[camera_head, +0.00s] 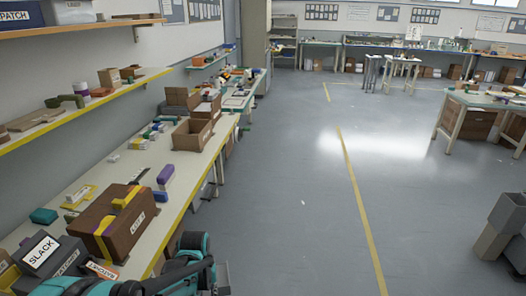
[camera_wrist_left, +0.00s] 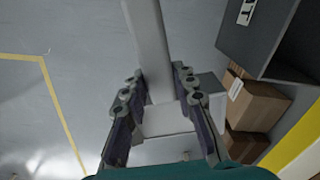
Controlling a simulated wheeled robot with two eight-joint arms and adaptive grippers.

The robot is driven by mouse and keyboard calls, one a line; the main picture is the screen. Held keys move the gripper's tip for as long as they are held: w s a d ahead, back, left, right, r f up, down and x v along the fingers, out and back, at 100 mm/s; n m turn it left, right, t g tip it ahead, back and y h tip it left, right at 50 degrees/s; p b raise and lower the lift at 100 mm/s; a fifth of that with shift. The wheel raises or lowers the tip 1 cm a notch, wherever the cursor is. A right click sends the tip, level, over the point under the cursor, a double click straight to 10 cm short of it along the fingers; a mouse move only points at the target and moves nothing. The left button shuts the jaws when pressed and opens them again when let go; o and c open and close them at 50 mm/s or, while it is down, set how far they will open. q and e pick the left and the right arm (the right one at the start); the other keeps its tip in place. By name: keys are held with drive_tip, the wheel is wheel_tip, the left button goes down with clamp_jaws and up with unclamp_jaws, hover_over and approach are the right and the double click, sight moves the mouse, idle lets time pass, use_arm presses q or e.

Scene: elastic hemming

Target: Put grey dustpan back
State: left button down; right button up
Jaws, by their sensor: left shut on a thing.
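The grey dustpan (camera_wrist_left: 150,35) shows in the left wrist view as a long pale grey bar running up between my fingers, with a wider flat grey part lower down. My left gripper (camera_wrist_left: 158,78) is shut on it. In the head view my left arm is low at the bottom, beside the bench's front edge. A small grey piece (camera_head: 222,278) beside the arm may be part of the dustpan; most of it is hidden or out of frame. My right gripper is in neither view.
A long bench (camera_head: 125,172) on the left holds a brown box (camera_head: 118,222), an open carton (camera_head: 193,134) and a dark SLACK bin (camera_head: 42,255). Cartons (camera_wrist_left: 256,105) show beside the left gripper. A grey bin-like object (camera_head: 505,225) stands at right.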

use_arm(q)
drive_tip(key=shift+s+a+f+m, duration=0.25)
drive_tip(key=shift+s+f+m, duration=0.45)
drive_tip(key=shift+m, duration=0.4)
drive_tip(key=shift+s+r, duration=0.1)
